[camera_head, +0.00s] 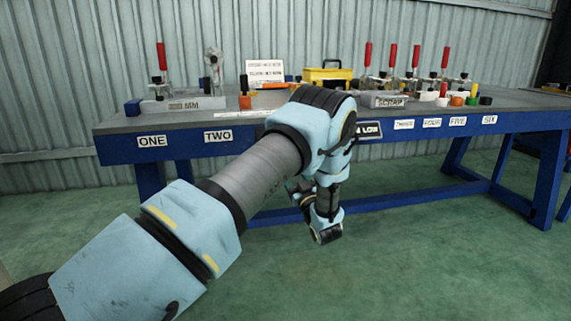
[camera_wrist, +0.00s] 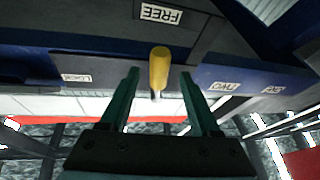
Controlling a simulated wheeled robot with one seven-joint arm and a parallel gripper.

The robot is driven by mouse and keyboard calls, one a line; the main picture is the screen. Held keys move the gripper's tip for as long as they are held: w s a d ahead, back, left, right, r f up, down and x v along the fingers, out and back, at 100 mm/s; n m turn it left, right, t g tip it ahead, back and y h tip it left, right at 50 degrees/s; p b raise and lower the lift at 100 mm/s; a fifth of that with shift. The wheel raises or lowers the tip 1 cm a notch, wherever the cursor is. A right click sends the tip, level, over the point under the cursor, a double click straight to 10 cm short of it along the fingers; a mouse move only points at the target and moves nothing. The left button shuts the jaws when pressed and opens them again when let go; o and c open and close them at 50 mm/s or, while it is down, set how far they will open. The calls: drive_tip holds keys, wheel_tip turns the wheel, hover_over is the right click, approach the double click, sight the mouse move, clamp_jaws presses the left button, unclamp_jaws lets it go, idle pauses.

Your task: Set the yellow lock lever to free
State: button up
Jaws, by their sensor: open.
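The yellow lock lever (camera_wrist: 159,68) shows in the wrist view as a yellow grip on a short metal stem. My gripper (camera_wrist: 160,75) is open, with one finger on each side of the lever and visible gaps between. Whether the fingertips reach past the grip is hard to tell. The FREE label (camera_wrist: 161,14) appears upside down on a dark plate above the lever in the picture. In the head view my arm hides the lever, and my gripper (camera_head: 299,188) is only partly visible below the bench edge.
The blue-framed bench (camera_head: 190,137) carries several red-handled clamps (camera_head: 415,57), a yellow toolbox (camera_head: 328,76) and small coloured parts along its top. Numbered labels line its front rail. The green floor (camera_head: 420,260) in front is clear.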

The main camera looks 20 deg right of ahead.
drive_tip(key=v, duration=0.6)
drive_tip(key=shift+s, duration=0.2)
drive_tip(key=shift+f, duration=0.15)
